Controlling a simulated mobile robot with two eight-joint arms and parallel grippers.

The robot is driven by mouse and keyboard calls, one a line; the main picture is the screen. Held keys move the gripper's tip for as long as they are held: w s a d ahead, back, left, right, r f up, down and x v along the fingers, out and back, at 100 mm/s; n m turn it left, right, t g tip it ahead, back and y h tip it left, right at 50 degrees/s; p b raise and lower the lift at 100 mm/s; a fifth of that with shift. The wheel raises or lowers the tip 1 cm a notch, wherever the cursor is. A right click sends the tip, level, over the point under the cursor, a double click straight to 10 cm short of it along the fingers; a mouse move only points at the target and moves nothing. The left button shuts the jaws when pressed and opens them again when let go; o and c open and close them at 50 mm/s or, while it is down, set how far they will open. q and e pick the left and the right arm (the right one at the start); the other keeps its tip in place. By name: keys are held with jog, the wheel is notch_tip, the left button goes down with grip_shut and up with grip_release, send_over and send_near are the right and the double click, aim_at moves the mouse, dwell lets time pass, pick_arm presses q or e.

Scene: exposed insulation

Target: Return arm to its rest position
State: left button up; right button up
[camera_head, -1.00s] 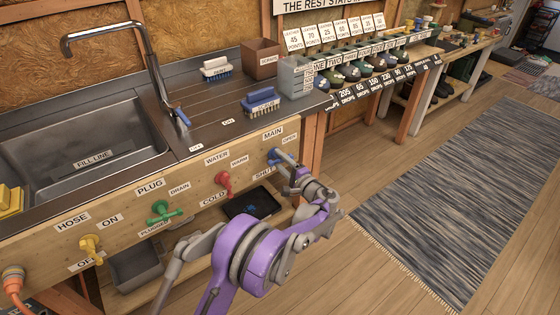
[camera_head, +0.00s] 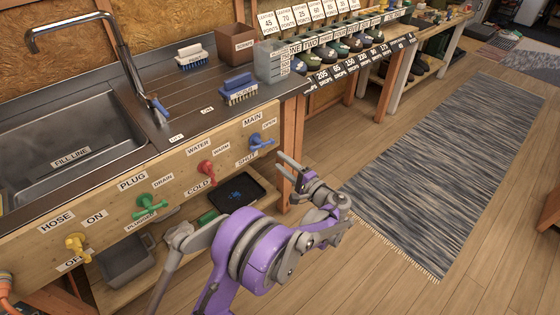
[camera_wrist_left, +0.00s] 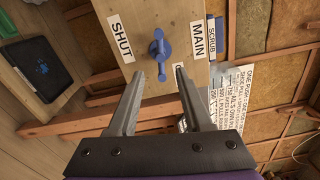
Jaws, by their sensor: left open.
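My left gripper (camera_head: 289,172) is open and empty in the head view, to the right of and below the blue MAIN valve handle (camera_head: 261,142), clear of it. My purple arm reaches up from the bottom of the picture to it. In the left wrist view the open fingers (camera_wrist_left: 157,88) point toward the blue handle (camera_wrist_left: 158,50), which sits ahead of them on the wooden panel between the SHUT and MAIN labels. A gap shows between the fingertips and the handle. My right gripper is not in view.
A steel sink (camera_head: 70,150) with a tap fills the left. Red (camera_head: 206,170), green (camera_head: 149,205) and yellow (camera_head: 77,243) valve handles stick out of the front panel. Open floor with a grey rug (camera_head: 455,165) lies right.

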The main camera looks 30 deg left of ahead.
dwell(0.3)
pick_arm(q)
jog(key=s+n+g+h, duration=0.25)
jog(key=s+h, duration=0.55)
jog(key=s, duration=0.8)
jog(key=s+d+f+n+h, duration=0.2)
jog(key=s+d+h, duration=0.25)
jog(key=s, duration=0.55)
jog(key=s+d+f+n+h, duration=0.15)
jog(key=s+d+h, duration=0.35)
jog(key=s, duration=0.5)
notch_tip(320, 180, up, 22)
jog(key=w+d+p, duration=0.1)
jog(key=p, duration=1.8)
jog(key=shift+w+t+y, duration=0.4)
jog(key=shift+t+y, duration=0.05)
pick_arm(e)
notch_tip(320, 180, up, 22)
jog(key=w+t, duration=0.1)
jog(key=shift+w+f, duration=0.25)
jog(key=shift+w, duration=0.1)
pick_arm(q)
jog(key=shift+f, duration=0.1)
